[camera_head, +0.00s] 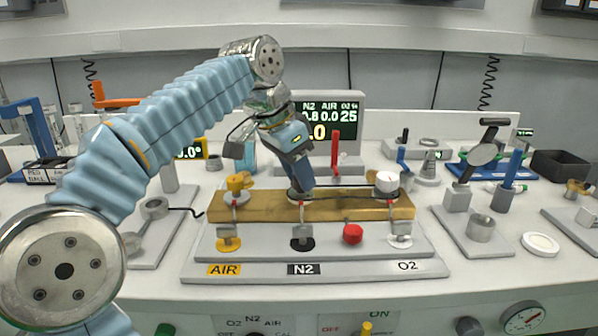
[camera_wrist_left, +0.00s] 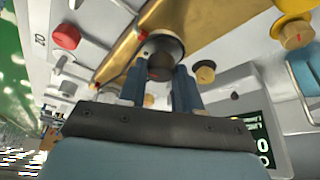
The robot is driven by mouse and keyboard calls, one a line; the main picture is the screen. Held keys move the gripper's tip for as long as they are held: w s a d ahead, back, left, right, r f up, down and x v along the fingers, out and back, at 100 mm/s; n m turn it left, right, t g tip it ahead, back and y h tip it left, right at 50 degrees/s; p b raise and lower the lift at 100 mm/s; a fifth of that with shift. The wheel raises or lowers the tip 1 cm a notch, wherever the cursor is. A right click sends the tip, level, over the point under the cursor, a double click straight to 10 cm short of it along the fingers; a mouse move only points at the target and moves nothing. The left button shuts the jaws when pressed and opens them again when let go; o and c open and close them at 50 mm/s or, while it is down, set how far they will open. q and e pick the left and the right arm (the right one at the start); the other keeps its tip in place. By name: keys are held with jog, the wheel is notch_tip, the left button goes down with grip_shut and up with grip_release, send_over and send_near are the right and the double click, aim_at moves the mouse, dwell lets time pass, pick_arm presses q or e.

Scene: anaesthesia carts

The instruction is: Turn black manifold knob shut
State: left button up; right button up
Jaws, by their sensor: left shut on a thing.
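The manifold is a brass bar (camera_head: 335,208) on a stepped grey base with labels AIR, N2 and O2. Its black knob (camera_wrist_left: 161,58) is the middle one, above the N2 label (camera_head: 303,269). My left gripper (camera_head: 299,188) reaches down onto this knob from above. In the left wrist view the two blue fingers (camera_wrist_left: 160,88) are on either side of the knob, shut on it. In the head view the gripper hides most of the knob, so its turn angle cannot be read. My right gripper is in neither view.
A yellow knob (camera_head: 238,184) stands left of my gripper and a white knob (camera_head: 387,181) right. Below the bar are several coloured fittings, one a red knob (camera_head: 352,233). A monitor (camera_head: 327,122) stands close behind. Other devices crowd both sides of the counter.

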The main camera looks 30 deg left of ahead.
pick_arm(q)
jog(key=shift+a+m+g+h, duration=0.1)
jog(key=shift+m+g+h, duration=0.45)
jog(key=shift+m, duration=1.45)
jog(key=o, duration=1)
jog(key=shift+o, duration=0.2)
